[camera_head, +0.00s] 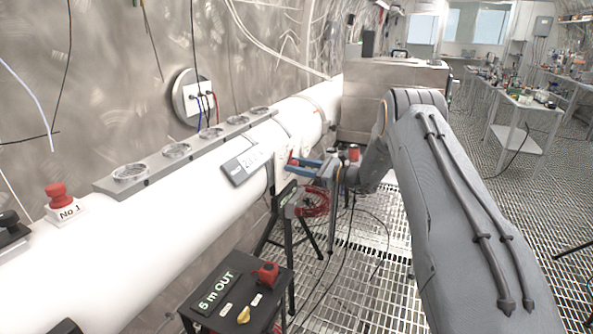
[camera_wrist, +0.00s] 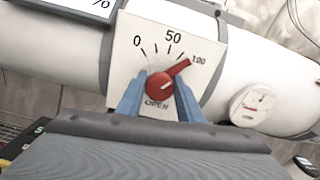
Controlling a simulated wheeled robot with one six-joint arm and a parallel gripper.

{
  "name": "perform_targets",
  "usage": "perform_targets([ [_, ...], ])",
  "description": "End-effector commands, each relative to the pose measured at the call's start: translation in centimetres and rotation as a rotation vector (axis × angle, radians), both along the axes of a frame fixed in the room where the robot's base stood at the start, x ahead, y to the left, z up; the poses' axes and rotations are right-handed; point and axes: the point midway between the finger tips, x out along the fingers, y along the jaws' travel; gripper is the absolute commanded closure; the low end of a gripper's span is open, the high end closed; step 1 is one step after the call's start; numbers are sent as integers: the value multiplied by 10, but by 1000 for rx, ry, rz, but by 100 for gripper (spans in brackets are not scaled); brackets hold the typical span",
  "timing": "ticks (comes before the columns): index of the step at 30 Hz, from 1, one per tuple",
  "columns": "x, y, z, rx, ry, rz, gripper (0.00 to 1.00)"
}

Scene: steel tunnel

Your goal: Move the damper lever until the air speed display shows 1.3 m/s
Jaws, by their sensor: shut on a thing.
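The damper lever is a red round knob with a pointer arm (camera_wrist: 162,84) on a white dial plate (camera_wrist: 140,62) marked 0, 50, 100 and OPEN. Its pointer aims up and right, close to the 100 mark. My gripper (camera_wrist: 160,92) has its blue fingers on both sides of the knob and is shut on it. In the head view my gripper (camera_head: 291,164) reaches the side of the white duct, and its fingers hide most of the knob. A grey display (camera_head: 247,160) sits on the duct, its digits too small to read.
A black stand (camera_head: 240,290) marked "5 m OUT" stands in front. Grated floor lies below my arm.

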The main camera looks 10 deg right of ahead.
Motion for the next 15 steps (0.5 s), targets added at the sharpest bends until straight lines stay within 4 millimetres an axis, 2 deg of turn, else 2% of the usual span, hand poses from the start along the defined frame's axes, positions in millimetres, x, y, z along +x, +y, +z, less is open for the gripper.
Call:
perform_targets([
  [6,0,0,-2,-72,-101,0,89],
  [15,-1,0,0,-90,-124,0,89],
])
